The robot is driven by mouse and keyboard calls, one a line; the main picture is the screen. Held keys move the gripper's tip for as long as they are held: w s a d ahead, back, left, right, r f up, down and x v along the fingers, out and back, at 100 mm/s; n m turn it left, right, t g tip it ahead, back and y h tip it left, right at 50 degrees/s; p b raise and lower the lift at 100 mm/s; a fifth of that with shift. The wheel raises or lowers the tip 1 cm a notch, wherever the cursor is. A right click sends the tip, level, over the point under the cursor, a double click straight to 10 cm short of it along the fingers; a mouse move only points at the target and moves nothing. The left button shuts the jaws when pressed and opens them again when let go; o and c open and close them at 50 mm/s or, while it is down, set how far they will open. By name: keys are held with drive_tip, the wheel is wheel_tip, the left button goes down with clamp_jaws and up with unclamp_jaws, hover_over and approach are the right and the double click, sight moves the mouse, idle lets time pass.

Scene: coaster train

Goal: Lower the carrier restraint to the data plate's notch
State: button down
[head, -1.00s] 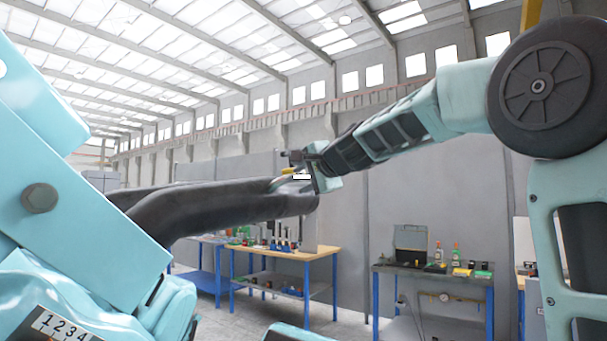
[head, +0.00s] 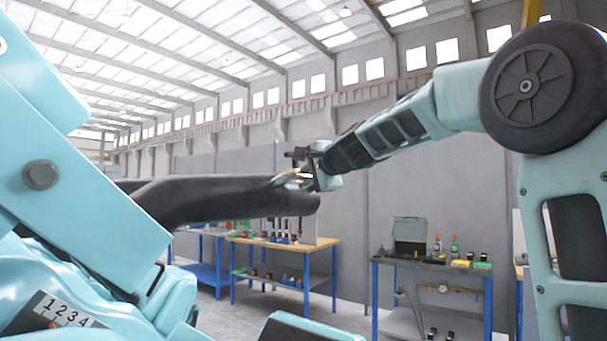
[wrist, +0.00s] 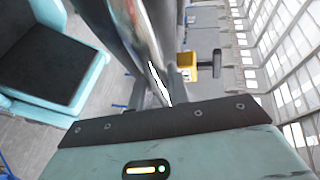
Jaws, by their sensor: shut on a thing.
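The carrier restraint (head: 225,197) is a thick dark padded bar in the head view. It reaches from the teal carrier (head: 95,190) at left toward the middle, nearly level. My gripper (head: 302,180) is shut on the restraint at its far end; the fingers are small and partly hidden there. The data plate (head: 62,312), marked 1 2 3 4, is at the lower left; its notch cannot be made out. In the wrist view, the restraint (wrist: 130,45) runs up from my gripper (wrist: 160,98), whose fingertips are hard to make out.
A teal seat with a dark pad (wrist: 40,50) is at left in the wrist view. A wooden-topped workbench (head: 285,241) and a dark bench (head: 435,264) stand behind, with tools on them. Open floor lies between the benches.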

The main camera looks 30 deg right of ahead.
drive_tip(key=a+f+m+g+y+b, duration=0.1)
drive_tip(key=f+m+y+b, duration=0.1)
drive_tip(key=f+b, duration=0.6)
drive_tip(key=s+a+f+m+g+y+b, duration=0.1)
drive_tip(key=f+b, duration=0.8)
drive_tip(key=f, duration=1.4)
drive_tip(key=a+m+y, duration=0.1)
drive_tip(key=m, duration=0.1)
drive_tip(key=shift+m+g+b, duration=0.3)
drive_tip(key=shift+m, duration=0.1)
drive_tip(key=shift+s, duration=0.1)
drive_tip(key=c, duration=1.3)
unclamp_jaws()
drive_tip(key=shift+r, duration=0.1)
drive_tip(key=v, duration=1.7)
drive_tip(key=shift+s+r+p, duration=0.1)
drive_tip(key=shift+s+p, duration=0.05)
drive_tip(key=shift+p, duration=0.15)
